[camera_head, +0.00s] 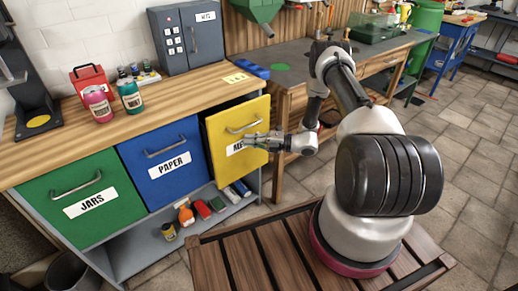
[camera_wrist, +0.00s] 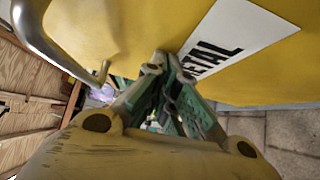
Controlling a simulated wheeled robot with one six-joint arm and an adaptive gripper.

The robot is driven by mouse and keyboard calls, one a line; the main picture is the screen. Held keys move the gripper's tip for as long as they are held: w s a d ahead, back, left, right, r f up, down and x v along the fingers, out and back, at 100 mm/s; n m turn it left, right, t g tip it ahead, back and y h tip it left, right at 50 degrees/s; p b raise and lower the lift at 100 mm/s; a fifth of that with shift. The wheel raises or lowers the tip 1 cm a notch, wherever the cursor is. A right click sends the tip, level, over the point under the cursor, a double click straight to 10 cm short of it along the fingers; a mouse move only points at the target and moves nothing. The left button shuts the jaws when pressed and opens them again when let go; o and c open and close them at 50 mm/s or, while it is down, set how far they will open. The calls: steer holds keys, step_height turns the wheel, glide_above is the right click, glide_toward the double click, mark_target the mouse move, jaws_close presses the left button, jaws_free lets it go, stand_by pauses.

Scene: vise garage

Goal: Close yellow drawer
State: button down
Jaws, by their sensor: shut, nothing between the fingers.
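The yellow drawer (camera_head: 238,172) with a "METAL" label is at the right end of the cabinet. Its front stands forward of the blue drawer, so it is partly pulled out. Its silver bar handle (camera_head: 243,128) is on the upper half of the front. My gripper (camera_head: 248,142) is shut and empty at the yellow front, just below the handle and over the label. In the wrist view, the yellow front (camera_wrist: 120,30) fills the top, with the handle (camera_wrist: 55,48) at upper left. My fingertips (camera_wrist: 165,65) are beside the label; I cannot tell whether they touch.
The blue "PAPER" drawer (camera_head: 160,183) and green "JARS" drawer (camera_head: 100,218) are to the left. Several items lie on the shelf below. Cans (camera_head: 130,97) and a grey locker (camera_head: 187,38) stand on the wooden top. A workbench (camera_head: 300,78) is at right. Tiled floor is free beyond.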

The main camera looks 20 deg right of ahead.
steer(key=w+a, duration=0.2)
steer(key=w, duration=0.5)
steer(key=shift+a, duration=0.2)
steer(key=shift+w+r, duration=0.1)
steer(key=shift+w, duration=0.05)
